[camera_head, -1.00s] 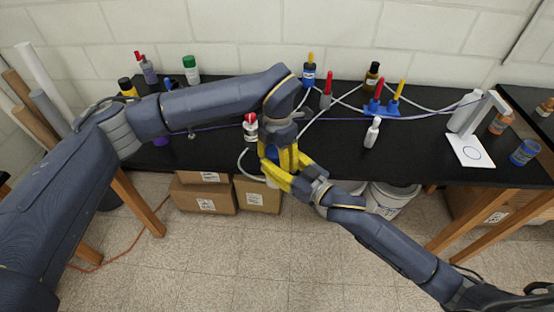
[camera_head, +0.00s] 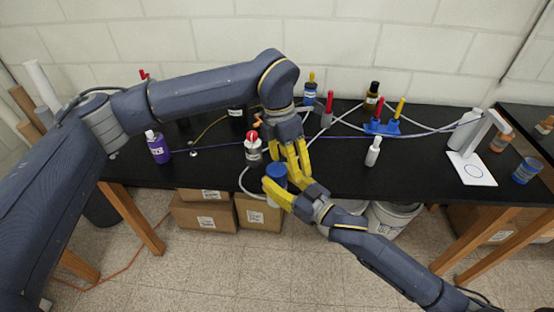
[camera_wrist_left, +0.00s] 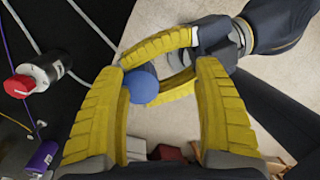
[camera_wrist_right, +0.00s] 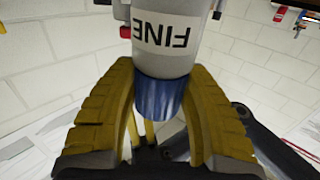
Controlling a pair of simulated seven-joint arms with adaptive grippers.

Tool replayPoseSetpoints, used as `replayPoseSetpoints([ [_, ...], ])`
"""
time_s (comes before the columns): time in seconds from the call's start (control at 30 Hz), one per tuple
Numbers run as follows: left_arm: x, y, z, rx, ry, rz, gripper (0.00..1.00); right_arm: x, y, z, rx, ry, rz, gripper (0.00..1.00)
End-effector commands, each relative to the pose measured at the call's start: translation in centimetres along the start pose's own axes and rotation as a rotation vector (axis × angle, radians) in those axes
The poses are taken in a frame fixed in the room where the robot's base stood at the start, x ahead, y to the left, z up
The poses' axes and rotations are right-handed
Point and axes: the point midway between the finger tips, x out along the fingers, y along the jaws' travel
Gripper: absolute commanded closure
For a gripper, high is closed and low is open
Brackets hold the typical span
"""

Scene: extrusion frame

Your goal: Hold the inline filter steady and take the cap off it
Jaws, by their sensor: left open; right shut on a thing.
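The inline filter, a pale cylinder marked FINE (camera_wrist_right: 168,42), stands roughly upright in front of the bench's front edge, with its blue cap (camera_head: 276,171) on top. The cap shows round in the left wrist view (camera_wrist_left: 140,87) and as a blue band in the right wrist view (camera_wrist_right: 162,95). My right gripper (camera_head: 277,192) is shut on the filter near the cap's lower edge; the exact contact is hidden. My left gripper (camera_head: 297,162) is open, pointing down, above and just right of the cap. No contact with the cap is visible.
A small white bottle (camera_head: 373,153) and blue rack (camera_head: 381,127) stand to the right. Tubes (camera_head: 345,128) cross behind. A purple bottle (camera_head: 158,149) is far left.

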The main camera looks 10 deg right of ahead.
Motion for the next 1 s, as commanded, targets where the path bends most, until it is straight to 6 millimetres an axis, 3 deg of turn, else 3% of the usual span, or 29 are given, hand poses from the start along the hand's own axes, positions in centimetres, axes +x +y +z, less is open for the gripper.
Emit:
replayPoseSetpoints([
  [0.27, -0.9, -6.4, 2.7, 0.26, -0.147, -0.254, 0.31, 0.0, 0.0, -0.1, 0.0, 0.001, 0.0, 1.0],
  [0.6, -4.9, -13.1, 6.7, 0.442, -0.428, -0.516, 0.31, 0.0, 0.0, -0.1, 0.0, 0.001, 0.0, 1.0],
  [0.8, -8.2, -15.7, 9.4, 0.468, -0.625, -0.624, 0.31, 0.0, 0.0, -0.1, 0.0, 0.001, 0.0, 1.0],
  [1.0, -11.8, -16.8, 12.4, 0.439, -0.826, -0.682, 0.31, 0.0, 0.0, -0.1, 0.0, 0.001, 0.0, 1.0],
])
